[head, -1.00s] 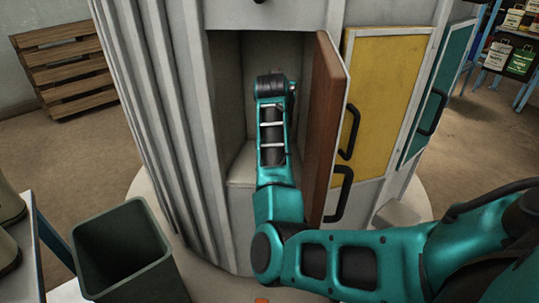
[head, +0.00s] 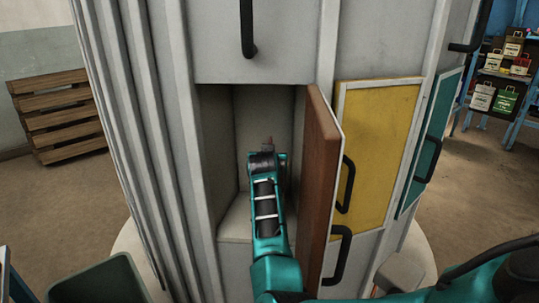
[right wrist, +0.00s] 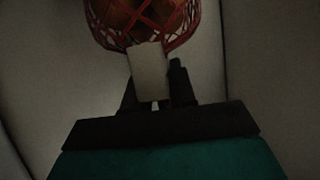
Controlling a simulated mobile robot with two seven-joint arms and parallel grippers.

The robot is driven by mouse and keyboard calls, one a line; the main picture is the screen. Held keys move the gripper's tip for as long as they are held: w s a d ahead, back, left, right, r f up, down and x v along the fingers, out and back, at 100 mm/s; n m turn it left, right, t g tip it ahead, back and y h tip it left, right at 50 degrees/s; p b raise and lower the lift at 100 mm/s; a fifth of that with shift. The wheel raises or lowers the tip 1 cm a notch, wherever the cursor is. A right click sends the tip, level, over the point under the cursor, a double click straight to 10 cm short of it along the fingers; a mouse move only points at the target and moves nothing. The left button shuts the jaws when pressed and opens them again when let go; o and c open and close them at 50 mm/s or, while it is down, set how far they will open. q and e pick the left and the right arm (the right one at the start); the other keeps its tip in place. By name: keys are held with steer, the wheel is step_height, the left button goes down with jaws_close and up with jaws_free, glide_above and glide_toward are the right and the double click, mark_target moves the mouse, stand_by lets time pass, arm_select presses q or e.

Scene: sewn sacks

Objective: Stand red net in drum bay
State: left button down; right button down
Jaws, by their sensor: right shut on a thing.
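The red net (right wrist: 145,18) shows at the top of the right wrist view, with round brownish things inside it and a pale tag (right wrist: 148,72) at its near end. My right gripper (right wrist: 155,88) is shut at this tag, with the net beyond the fingers. In the head view my right gripper (head: 266,160) is inside the open drum bay (head: 222,140), above its pale floor. Only a small reddish bit of the net (head: 268,143) shows past it. Whether the net touches the floor is hidden. My left gripper is out of view.
The bay's brown door (head: 320,175) stands open close to the right of my arm. Yellow (head: 375,140) and teal (head: 430,145) panels lie further right. A dark green bin (head: 100,280) is at lower left, a wooden pallet (head: 60,115) behind.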

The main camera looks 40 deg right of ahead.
step_height(320, 180, down, 2)
steer(key=shift+d+f, duration=0.1)
steer(key=shift+f, duration=0.25)
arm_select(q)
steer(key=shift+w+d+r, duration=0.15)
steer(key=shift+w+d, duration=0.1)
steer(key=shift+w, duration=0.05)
arm_select(e)
steer(key=shift+f, duration=0.1)
steer(key=c, duration=1.3)
jaws_free()
steer(key=shift+f, duration=0.25)
steer(key=o, duration=0.4)
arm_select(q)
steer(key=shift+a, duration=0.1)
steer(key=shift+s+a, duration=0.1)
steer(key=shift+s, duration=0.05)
arm_select(e)
steer(key=shift+s+r, duration=0.1)
steer(key=shift+r, duration=0.05)
